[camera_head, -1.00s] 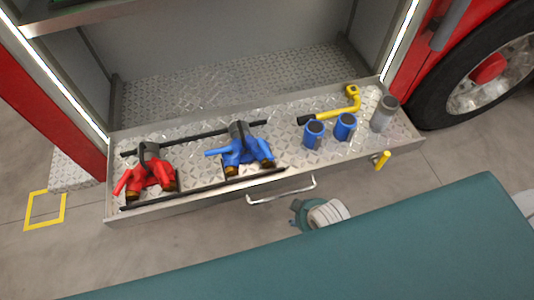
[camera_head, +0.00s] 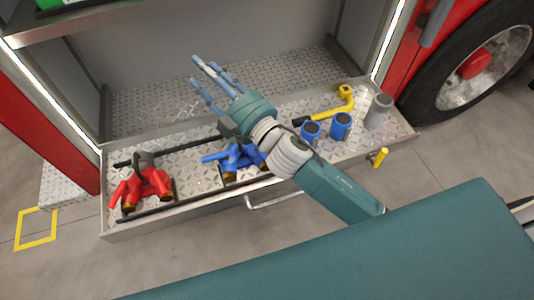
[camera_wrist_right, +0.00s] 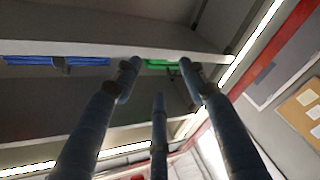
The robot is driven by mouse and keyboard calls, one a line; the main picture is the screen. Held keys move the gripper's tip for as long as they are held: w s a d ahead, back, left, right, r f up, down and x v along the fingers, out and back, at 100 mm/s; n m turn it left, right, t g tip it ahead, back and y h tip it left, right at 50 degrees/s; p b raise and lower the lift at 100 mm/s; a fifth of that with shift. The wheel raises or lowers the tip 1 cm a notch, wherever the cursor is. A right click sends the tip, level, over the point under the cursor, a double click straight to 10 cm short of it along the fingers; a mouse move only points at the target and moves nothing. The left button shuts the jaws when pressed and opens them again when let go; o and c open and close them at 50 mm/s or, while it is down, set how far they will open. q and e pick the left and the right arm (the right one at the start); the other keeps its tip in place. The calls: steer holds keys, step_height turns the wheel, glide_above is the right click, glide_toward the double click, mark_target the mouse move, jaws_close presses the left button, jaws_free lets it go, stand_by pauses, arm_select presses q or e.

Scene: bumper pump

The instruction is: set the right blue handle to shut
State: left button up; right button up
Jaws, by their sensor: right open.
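The blue two-outlet coupling (camera_head: 236,158) stands on the drawer tray (camera_head: 199,166), beside the red one. A blue lever (camera_head: 215,157) sticks out from its left side. My forearm and wrist cover its top and right part, so the right blue handle cannot be made out. My right gripper (camera_head: 205,72) is in front of the cabinet, its several blue-grey fingers spread and empty, pointing up and left, beyond the coupling in the picture. In the right wrist view, the spread fingers (camera_wrist_right: 160,82) point toward a shelf edge, and no coupling shows. My left gripper is out of view.
A red coupling (camera_head: 142,187) stands at the tray's left. Two blue cylinders (camera_head: 341,124), a grey cylinder (camera_head: 378,110) and a yellow wrench (camera_head: 338,107) are at its right. A shelf (camera_head: 100,15) is above. A wheel (camera_head: 470,75) stands right.

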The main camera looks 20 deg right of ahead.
steer(key=s+a+r+n+g+y, duration=0.2)
steer(key=s+a+n+g+y, duration=0.1)
steer(key=a+n+g+y, duration=0.25)
steer(key=s+a+r+n+g+y, duration=0.35)
steer(key=a+n, duration=0.25)
steer(key=n, duration=0.3)
steer(key=s+a+f+n+g+h, duration=0.25)
steer(key=s+f+n+g, duration=0.25)
steer(key=f+n+g, duration=0.4)
steer(key=w+d+f+n+h, duration=0.1)
steer(key=d+f+n+h, duration=0.1)
steer(key=d+f+h, duration=0.85)
steer(key=w+d+f+h, duration=0.2)
steer(key=w+d, duration=0.1)
steer(key=d, duration=1.4)
steer(key=shift+m, duration=0.25)
steer(key=x, duration=0.3)
steer(key=p+x, duration=0.1)
steer(key=x, duration=0.6)
steer(key=shift+s+d+f, duration=0.25)
steer(key=shift+f, duration=0.2)
